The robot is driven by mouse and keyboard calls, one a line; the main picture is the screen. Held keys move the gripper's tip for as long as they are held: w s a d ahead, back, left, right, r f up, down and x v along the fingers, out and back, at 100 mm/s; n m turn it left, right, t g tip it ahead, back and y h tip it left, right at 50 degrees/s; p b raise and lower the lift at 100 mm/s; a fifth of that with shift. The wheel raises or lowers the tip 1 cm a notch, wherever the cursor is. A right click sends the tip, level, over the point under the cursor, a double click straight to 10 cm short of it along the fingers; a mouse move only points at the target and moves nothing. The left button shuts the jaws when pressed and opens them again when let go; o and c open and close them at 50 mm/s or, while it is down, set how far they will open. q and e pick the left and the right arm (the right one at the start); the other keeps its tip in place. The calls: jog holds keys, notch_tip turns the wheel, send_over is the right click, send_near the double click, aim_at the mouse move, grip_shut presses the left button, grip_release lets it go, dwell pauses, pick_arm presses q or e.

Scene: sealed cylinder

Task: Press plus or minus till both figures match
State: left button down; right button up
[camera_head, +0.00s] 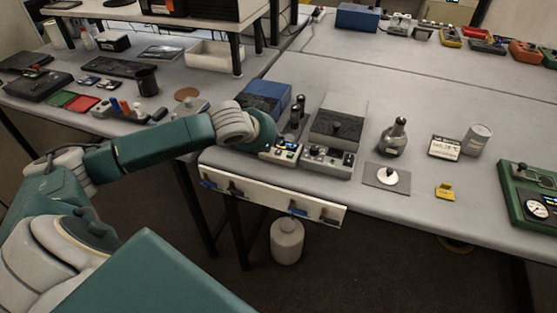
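A small device with a lit display (285,150) stands near the front table edge, just beyond the end of my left arm. Its figures are too small to read, and I cannot make out plus or minus buttons. A white panel with dark figures (444,147) stands farther right; I cannot read it surely. My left gripper (292,119) is at the end of the teal arm, above and behind the lit device. Its dark fingers blend with the things behind, so contact and opening are unclear. My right gripper is not in view.
A grey box with a dark top plate (338,129) and a blue box (267,96) stand close to the arm's end. The far table middle is clear.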

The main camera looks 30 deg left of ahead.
pick_arm(q)
jog(key=shift+f, duration=0.9)
dwell(0.8)
jog(key=shift+f, duration=0.4)
jog(key=shift+f, duration=0.4)
dwell(0.4)
jog(key=shift+r, duration=0.1)
jog(key=shift+r+p, duration=0.7)
jog(key=shift+p, duration=0.25)
jog(key=shift+r, duration=0.1)
